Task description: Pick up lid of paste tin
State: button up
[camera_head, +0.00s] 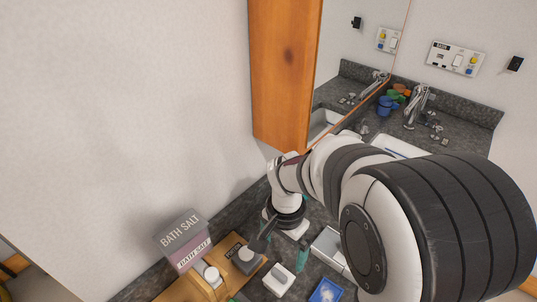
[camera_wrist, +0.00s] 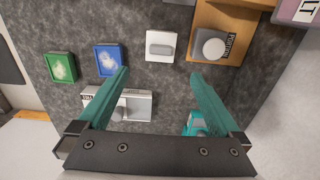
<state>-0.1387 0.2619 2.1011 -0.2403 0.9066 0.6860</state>
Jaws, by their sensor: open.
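My gripper (camera_wrist: 160,76) is open and empty, with its two teal fingers spread above the dark counter. In the wrist view a white block with a grey raised oval top (camera_wrist: 160,46) lies just beyond the fingertips, between their lines. Right of it, a grey square tin with a round white top (camera_wrist: 214,47) and a dark label stands on a wooden board. A white box with a round knob (camera_wrist: 133,107) and a label is partly hidden behind the left finger. I cannot read the labels well enough to tell which piece is the paste tin's lid. My gripper (camera_head: 284,250) also shows in the head view.
A blue tray (camera_wrist: 108,59) and a green tray (camera_wrist: 60,67) lie to the left. A teal object (camera_wrist: 195,124) is partly hidden by the right finger. The wooden board (camera_wrist: 205,14) bears a bath salt box (camera_head: 182,240) by the wall. A sink (camera_head: 400,146) is farther back.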

aim_at(279, 273)
jog(key=f, duration=1.1)
jog(key=shift+s+a+f, duration=0.1)
jog(key=shift+s+a, duration=0.1)
jog(key=c, duration=1.3)
jog(key=shift+o, duration=0.2)
